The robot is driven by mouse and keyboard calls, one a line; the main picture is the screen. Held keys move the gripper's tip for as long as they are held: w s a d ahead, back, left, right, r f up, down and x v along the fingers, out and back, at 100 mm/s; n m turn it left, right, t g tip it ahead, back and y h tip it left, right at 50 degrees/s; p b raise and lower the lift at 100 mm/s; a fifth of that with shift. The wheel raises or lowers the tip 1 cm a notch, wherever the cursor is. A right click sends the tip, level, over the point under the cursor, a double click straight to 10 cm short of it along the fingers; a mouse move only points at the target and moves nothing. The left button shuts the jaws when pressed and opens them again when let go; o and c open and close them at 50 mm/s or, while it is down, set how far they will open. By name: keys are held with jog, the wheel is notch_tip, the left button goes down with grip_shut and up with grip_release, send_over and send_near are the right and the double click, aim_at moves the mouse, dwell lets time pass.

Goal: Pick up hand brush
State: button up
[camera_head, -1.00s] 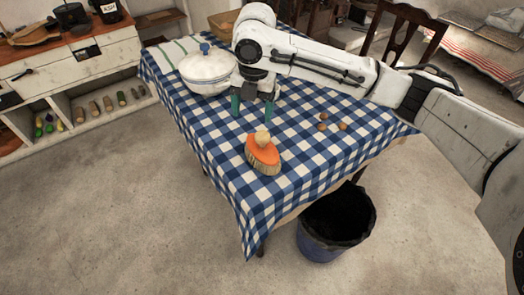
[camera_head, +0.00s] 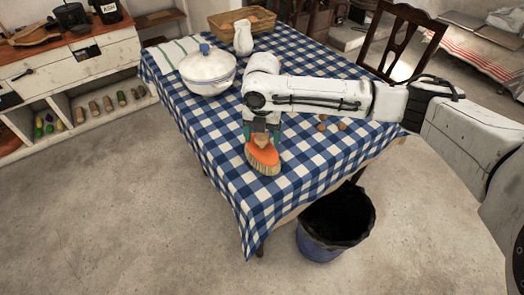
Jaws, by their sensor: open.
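The hand brush (camera_head: 263,160) lies on the blue-and-white checked tablecloth near the table's front corner. It has an orange body, pale bristles along its lower edge and a light wooden knob on top. My gripper (camera_head: 262,137) is right at the knob, reaching from above and behind, with its green-tipped fingers on either side of it. The gripper is open. The knob is partly hidden, and I cannot tell whether the fingers touch it.
A white lidded pot (camera_head: 208,72) with a blue knob stands at the table's back left. A white pitcher (camera_head: 243,38) and a wicker basket (camera_head: 250,20) are behind. Small brown balls (camera_head: 322,126) lie to the right. A dark-lined bin (camera_head: 336,222) stands below the front edge.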

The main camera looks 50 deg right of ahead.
jog(key=shift+f, duration=0.3)
jog(key=shift+c, duration=0.2)
grip_shut()
dwell(0.3)
